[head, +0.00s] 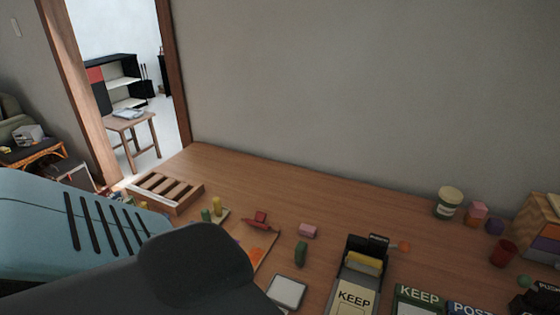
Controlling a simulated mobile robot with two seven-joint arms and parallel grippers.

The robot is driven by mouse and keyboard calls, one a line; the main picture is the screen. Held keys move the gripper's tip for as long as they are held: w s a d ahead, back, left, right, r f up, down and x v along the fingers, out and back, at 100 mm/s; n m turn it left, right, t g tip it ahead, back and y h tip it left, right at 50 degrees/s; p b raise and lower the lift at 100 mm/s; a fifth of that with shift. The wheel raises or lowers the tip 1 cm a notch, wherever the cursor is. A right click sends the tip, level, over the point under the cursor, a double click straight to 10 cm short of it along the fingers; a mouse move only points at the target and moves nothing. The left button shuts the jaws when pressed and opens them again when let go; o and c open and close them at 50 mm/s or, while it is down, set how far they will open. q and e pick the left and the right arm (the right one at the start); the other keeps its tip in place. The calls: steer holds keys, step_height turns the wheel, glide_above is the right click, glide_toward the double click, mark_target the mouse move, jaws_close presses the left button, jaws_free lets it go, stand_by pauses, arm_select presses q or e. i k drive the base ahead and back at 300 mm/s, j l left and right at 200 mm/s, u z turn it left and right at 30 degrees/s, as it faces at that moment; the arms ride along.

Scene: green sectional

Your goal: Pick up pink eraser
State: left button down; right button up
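A small pink block (308,230), which looks like the pink eraser, lies on the brown wooden table (345,197) near the middle of the head view. A green block (301,253) stands just in front of it, apart from it. My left arm fills the lower left as a blue and dark grey mass. It hides the near left part of the table. Neither gripper shows in the head view, so I cannot see whether either holds anything.
A slotted wooden tray (197,192) sits at the table's left end. Left of the pink block is a red object (261,218). The table behind the block is clear to the wall.

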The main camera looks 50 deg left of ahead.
mark_target(306, 230)
steer(key=u, duration=1.35)
steer(key=l, duration=0.1)
